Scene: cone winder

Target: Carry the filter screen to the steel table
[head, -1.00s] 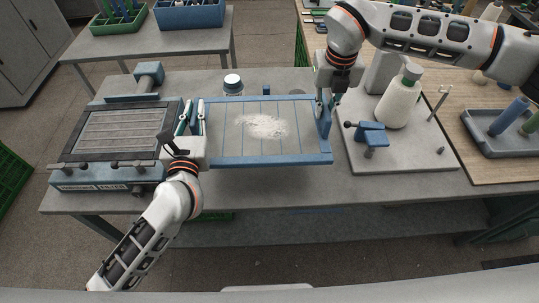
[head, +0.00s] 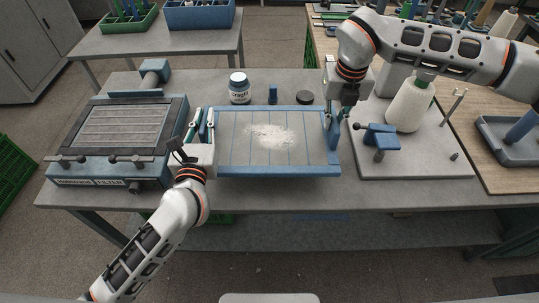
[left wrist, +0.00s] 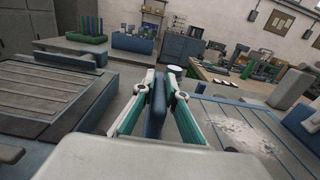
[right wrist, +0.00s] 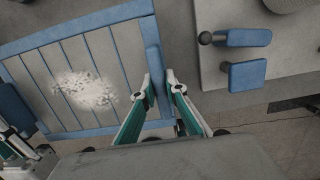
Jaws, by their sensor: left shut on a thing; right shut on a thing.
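The filter screen (head: 234,150) is a blue-framed grey panel with thin blue slats and a heap of white fluff in its middle. It is held about level above the grey table. My left gripper (head: 200,128) is shut on its left end; the left wrist view shows the fingers (left wrist: 157,108) around a blue upright piece. My right gripper (head: 335,112) is shut on its right end; the right wrist view shows the fingers (right wrist: 160,88) at the blue edge. Which table the task calls the steel table I cannot tell for sure; a grey table (head: 225,47) stands at the back left.
The filter unit (head: 120,125) stands left of the screen. A white jar (head: 239,92), a small blue block (head: 273,94) and a black lid (head: 305,97) are behind it. A plate with a white cone (head: 408,106) and a blue clamp (head: 380,137) is close on the right.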

